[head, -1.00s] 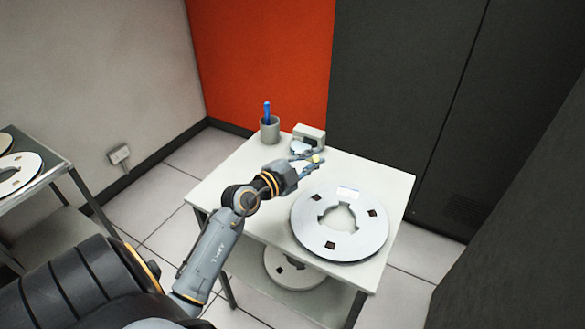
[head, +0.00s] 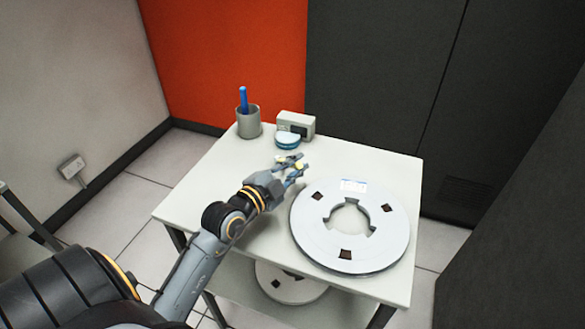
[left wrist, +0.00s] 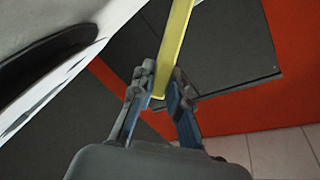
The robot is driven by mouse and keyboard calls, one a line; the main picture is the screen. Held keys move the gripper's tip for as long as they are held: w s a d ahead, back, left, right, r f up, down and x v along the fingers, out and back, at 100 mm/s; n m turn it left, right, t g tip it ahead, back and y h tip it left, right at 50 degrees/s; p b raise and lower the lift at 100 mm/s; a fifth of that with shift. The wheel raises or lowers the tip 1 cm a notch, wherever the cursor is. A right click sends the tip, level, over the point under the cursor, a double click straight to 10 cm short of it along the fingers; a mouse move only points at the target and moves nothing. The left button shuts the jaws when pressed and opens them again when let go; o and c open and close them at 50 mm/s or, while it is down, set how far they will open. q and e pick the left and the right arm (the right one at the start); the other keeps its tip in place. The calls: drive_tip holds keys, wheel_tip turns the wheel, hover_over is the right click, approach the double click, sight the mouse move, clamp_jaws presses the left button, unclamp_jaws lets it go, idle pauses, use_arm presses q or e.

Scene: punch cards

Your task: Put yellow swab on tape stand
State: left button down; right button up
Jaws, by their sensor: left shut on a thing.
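My left gripper (head: 293,168) is shut on the yellow swab, a little of which shows at its fingertips in the head view (head: 299,166). In the left wrist view the swab (left wrist: 177,35) is a long yellow stick running up from between the fingers (left wrist: 163,92); its far end is cut off by the frame. The tape stand looks to be the white table (head: 190,200). The gripper is over its top, left of the large white tape reel (head: 312,233); I cannot tell its exact height. My right gripper is not in view.
A grey cup (head: 248,124) with a blue stick (head: 243,98), a grey box (head: 306,124) and a round blue-and-white item (head: 287,139) stand at the table's back. Another reel (head: 300,291) lies on the lower shelf. The table top's left part is clear.

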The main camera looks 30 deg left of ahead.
use_arm(q)
drive_tip(key=shift+d+f, duration=0.1)
drive_tip(key=shift+s+d, duration=0.1)
drive_tip(key=shift+d, duration=0.1)
drive_tip(key=shift+s+d+r, duration=0.1)
drive_tip(key=shift+d+r, duration=0.1)
drive_tip(key=shift+r, duration=0.05)
drive_tip(key=shift+f, duration=0.1)
drive_tip(key=c, duration=1.3)
unclamp_jaws()
drive_tip(key=shift+a+f, duration=0.1)
drive_tip(key=shift+a, duration=0.05)
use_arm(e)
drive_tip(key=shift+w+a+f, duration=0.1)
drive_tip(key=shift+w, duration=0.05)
